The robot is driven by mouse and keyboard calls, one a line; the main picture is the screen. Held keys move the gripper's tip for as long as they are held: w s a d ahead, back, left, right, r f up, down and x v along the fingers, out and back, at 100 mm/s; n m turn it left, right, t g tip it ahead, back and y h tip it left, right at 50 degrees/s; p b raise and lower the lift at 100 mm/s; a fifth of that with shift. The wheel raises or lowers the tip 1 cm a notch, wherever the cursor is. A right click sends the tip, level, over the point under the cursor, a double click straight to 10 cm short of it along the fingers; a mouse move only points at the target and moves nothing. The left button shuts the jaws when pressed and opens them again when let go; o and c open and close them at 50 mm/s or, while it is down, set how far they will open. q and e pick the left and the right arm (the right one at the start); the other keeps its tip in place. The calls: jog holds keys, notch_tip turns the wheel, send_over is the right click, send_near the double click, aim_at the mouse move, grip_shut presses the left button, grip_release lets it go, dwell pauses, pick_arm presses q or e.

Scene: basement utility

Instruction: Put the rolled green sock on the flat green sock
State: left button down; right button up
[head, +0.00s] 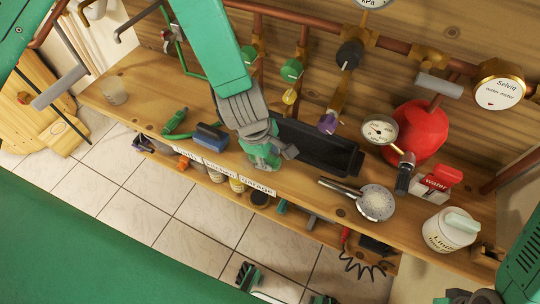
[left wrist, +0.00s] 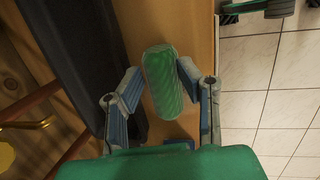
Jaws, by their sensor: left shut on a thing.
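The rolled green sock (left wrist: 168,80) is a ribbed green cylinder in the left wrist view. It sits between the two blue-grey fingers of my left gripper (left wrist: 162,88), which is shut on it, above the wooden bench. In the head view my left gripper (head: 272,156) is over the front part of the bench, in front of the black tray; the roll is hard to tell from the green hand there. A green bent shape (head: 176,124) lies on the bench to the left, perhaps the flat green sock; I cannot tell for sure. My right gripper is mostly cut off at the lower right.
A blue block (head: 211,137) lies left of the gripper. The black tray (head: 325,148) is behind it. Pipes with valves run along the back.

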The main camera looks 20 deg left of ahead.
pick_arm(q)
jog(key=shift+d, duration=0.55)
jog(key=c, duration=1.1)
grip_release()
jog(key=shift+a, duration=0.4)
jog(key=p+v, duration=0.2)
jog(key=v, duration=1)
jog(key=shift+d, duration=0.1)
pick_arm(e)
jog(key=shift+d+r, duration=0.2)
jog(key=shift+r, duration=0.85)
